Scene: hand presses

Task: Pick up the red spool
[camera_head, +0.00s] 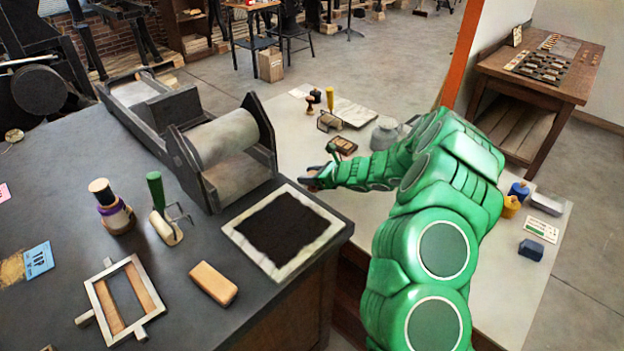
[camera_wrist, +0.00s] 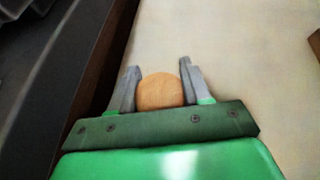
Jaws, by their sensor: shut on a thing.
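My gripper (camera_head: 314,179) is over the gap between the dark bench and the pale table, close to the table's left edge. In the wrist view my gripper (camera_wrist: 160,68) has its two grey fingers on either side of a round, orange-tan end, which I take to be the red spool (camera_wrist: 161,92). The fingers are shut on it. Its sides are hidden, and no red shows clearly. In the head view it is a small brownish patch at the fingertips. A blue spool (camera_head: 518,189) and a yellow spool (camera_head: 511,206) stand at the pale table's right side.
Several tools stand at the pale table's far end. A wooden side table (camera_head: 540,85) stands behind.

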